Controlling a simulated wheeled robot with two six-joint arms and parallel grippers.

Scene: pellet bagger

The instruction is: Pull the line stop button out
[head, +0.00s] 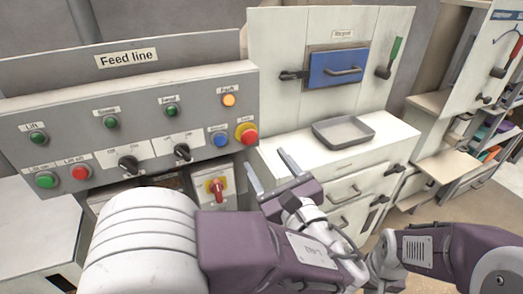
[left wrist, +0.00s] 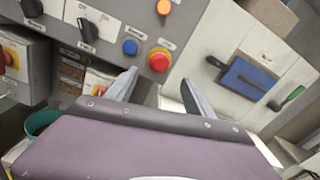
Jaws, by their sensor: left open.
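The line stop button is a red mushroom button on a yellow ring (head: 247,135) at the right end of the grey feed line panel (head: 140,120). It also shows in the left wrist view (left wrist: 158,60), above and between the fingertips in the picture. My left gripper (head: 271,170) is open and empty, below and to the right of the button in the head view, apart from it. Its two fingers show in the left wrist view (left wrist: 157,84). My right arm shows at the lower right, but I cannot make out its fingers.
A blue button (head: 219,139) and an orange lamp (head: 229,100) sit close to the red one. A red rotary switch (head: 216,188) is below the panel. A grey tray (head: 343,132) stands on the white cabinet at the right, below a blue hatch (head: 337,68).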

